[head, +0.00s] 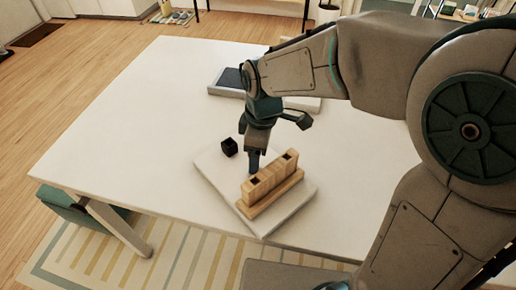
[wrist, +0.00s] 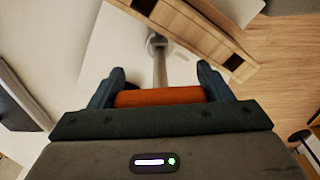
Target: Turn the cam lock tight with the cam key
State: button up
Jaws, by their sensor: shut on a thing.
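My gripper (wrist: 160,85) is shut on the orange handle of the cam key (wrist: 160,97). The key's grey shaft runs away from the fingers to a round grey end at the edge of the wooden block (wrist: 190,25). I cannot tell whether that end is seated in the cam lock, and I cannot make out the lock clearly. In the head view, my gripper (head: 253,163) points down just behind the wooden block (head: 272,185), which has dark square holes in its top. The key is hidden there.
The block stands on a pale board (head: 222,180) on a white table (head: 110,130). A small black cube (head: 229,147) sits at the board's back left edge. A grey tray with a dark inside (head: 228,80) lies farther back. The table's left side is clear.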

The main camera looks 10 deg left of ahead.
jog(key=m, duration=0.3)
jog(key=shift+b, duration=0.4)
jog(key=shift+m, duration=0.7)
jog(key=m, duration=0.1)
jog(key=m+b, duration=0.1)
jog(key=m, duration=0.1)
jog(key=shift+s+a+m+t, duration=0.1)
jog(key=shift+s+m+t, duration=0.05)
jog(key=shift+m+t, duration=0.15)
jog(key=shift+m, duration=0.4)
